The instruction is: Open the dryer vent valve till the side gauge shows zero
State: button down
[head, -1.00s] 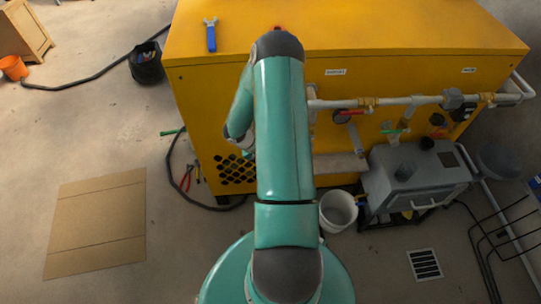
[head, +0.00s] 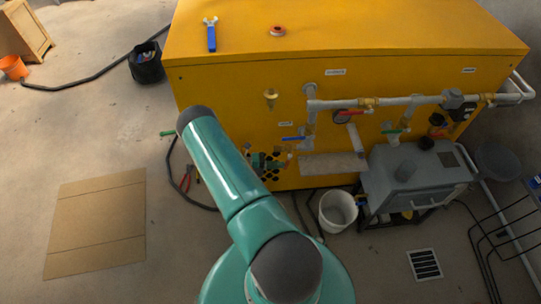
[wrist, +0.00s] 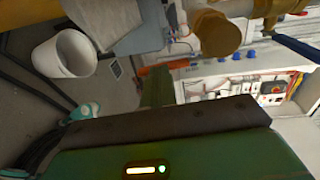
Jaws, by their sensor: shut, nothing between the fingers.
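The yellow cabinet (head: 400,60) has pipes and several lever valves on its front. A blue-handled valve (head: 293,138) sits on the left pipe drop, a red-handled valve (head: 350,113) right of it, and a green-handled valve (head: 393,131) further right. The labels are too small to read, so I cannot tell which is the dryer vent valve. No gauge reading is legible. My gripper (head: 284,160) is low at the cabinet front, just below the blue handle, shut and empty. In the wrist view, a brass fitting (wrist: 217,32) and a blue handle (wrist: 297,47) are beyond it, apart from it.
A white bucket (head: 338,208) stands on the floor, left of a grey box unit (head: 415,175). Black racks (head: 500,230) stand at right. Cardboard (head: 95,225) lies on open floor at left.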

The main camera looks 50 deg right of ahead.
jog(key=shift+s+d+f, duration=0.3)
jog(key=shift+s+f, duration=0.05)
jog(key=shift+s, duration=0.05)
jog(key=shift+d, duration=0.1)
dwell(0.4)
